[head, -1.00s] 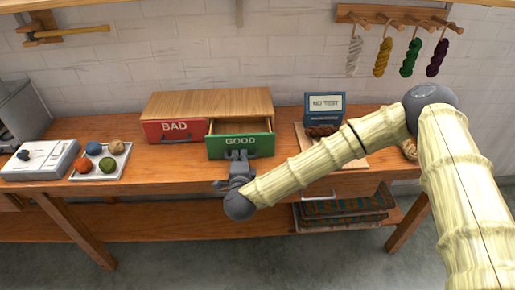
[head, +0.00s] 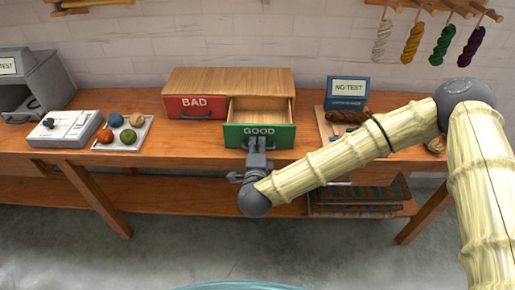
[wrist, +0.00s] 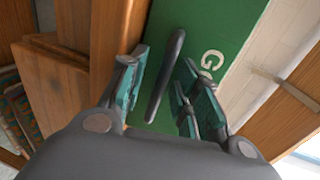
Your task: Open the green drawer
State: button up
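The green drawer (head: 259,136), labelled GOOD, stands well out of the wooden cabinet (head: 230,80), and its empty wooden inside shows from above. Its front also shows in the wrist view (wrist: 222,38). My gripper (head: 259,146) is at the drawer front, at the dark handle (wrist: 166,72). In the wrist view my gripper's fingers (wrist: 164,78) are apart, one on each side of the handle, with visible gaps between the handle and the pads. The head view hides most of the handle behind my gripper.
The red BAD drawer (head: 195,106) beside it is closed. A scale (head: 66,129) and a tray (head: 146,128) of several wool balls sit to the left. A NO TEST display (head: 348,92) and a dark skein (head: 345,117) are to the right. Skeins hang on the wall.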

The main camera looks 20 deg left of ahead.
jog(key=v, duration=1.2)
dwell(0.5)
jog(key=s+d+f+n+g, duration=0.4)
jog(key=s+d+f+n, duration=0.15)
jog(key=f, duration=0.55)
jog(key=s+d+f+n+g, duration=0.45)
jog(key=d+f, duration=0.25)
jog(key=f, duration=0.5)
jog(key=s+d+f+n+g+h, duration=0.2)
jog(key=s+d, duration=0.5)
jog(key=d, duration=0.5)
jog(key=s+d+f+n+g+h, duration=0.1)
jog(key=s+d+f+n+g, duration=0.1)
jog(key=s+d+f+g, duration=0.2)
jog(key=s+d, duration=0.3)
jog(key=d, duration=0.5)
jog(key=shift+f+n+g+h, duration=0.35)
jog(key=shift+f+n+h, duration=0.05)
